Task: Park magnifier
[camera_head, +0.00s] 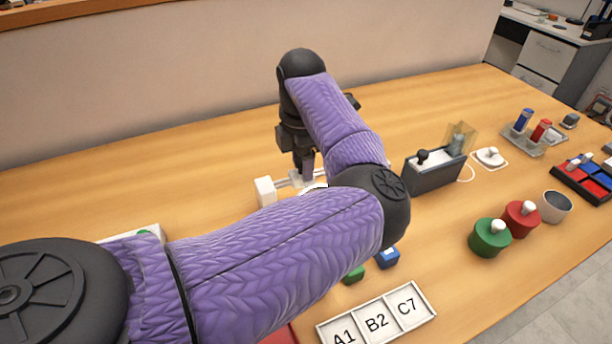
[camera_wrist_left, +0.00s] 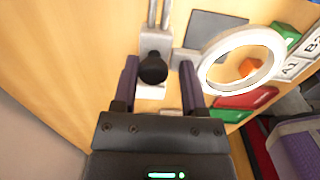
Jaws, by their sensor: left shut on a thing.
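The magnifier is a white ring lens (camera_wrist_left: 278,45) on a short grey arm, with a black knob (camera_wrist_left: 153,68) on a pale block. In the head view it is mostly hidden behind my left arm; a white end block (camera_head: 265,190) and rails show beside my gripper. My left gripper (camera_head: 303,176) points down at it from above. In the left wrist view the two fingers (camera_wrist_left: 160,88) stand on either side of the black knob, shut on it. The ring lies to the right of the fingers. My right gripper is in neither view.
A grey box device (camera_head: 435,174) stands to the right. Green (camera_head: 488,240) and red (camera_head: 520,219) pots and a grey cup (camera_head: 555,207) stand farther right. A label tray (camera_head: 376,318) marked A1, B2, C7 lies in front. The table's far middle is clear.

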